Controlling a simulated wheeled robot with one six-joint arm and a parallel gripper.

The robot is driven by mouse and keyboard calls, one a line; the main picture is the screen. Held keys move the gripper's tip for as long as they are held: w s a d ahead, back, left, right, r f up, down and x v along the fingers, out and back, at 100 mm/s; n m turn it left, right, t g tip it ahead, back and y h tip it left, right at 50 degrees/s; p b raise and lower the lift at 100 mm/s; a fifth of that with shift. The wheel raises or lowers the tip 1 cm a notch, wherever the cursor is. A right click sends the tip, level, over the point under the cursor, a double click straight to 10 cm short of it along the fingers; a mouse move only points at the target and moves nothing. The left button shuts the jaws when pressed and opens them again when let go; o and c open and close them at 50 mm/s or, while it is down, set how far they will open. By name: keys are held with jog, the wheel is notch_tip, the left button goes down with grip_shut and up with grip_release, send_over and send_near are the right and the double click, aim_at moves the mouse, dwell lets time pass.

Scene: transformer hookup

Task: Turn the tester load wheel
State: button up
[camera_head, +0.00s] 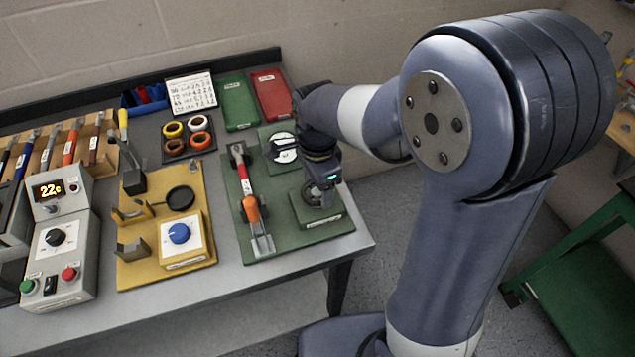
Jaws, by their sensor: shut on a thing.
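My gripper (321,188) points down at the right side of the green board (290,243), over a small green tester box (333,216) with a white label on its front. It is shut on the load wheel (316,199), a small grey wheel on top of that box. The gripper hides much of the wheel, so its turn angle cannot be told.
A yellow board (195,255) with a blue knob (179,233) stands to the left. A control box (60,245) with a lit display is at far left. Coloured rings (197,123), red and green trays, and a row of tools lie behind. The bench's front strip is bare.

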dwell(0.3)
jog(key=o, duration=1)
notch_tip(320, 180, up, 11)
jog(key=shift+f, duration=0.1)
dwell(0.9)
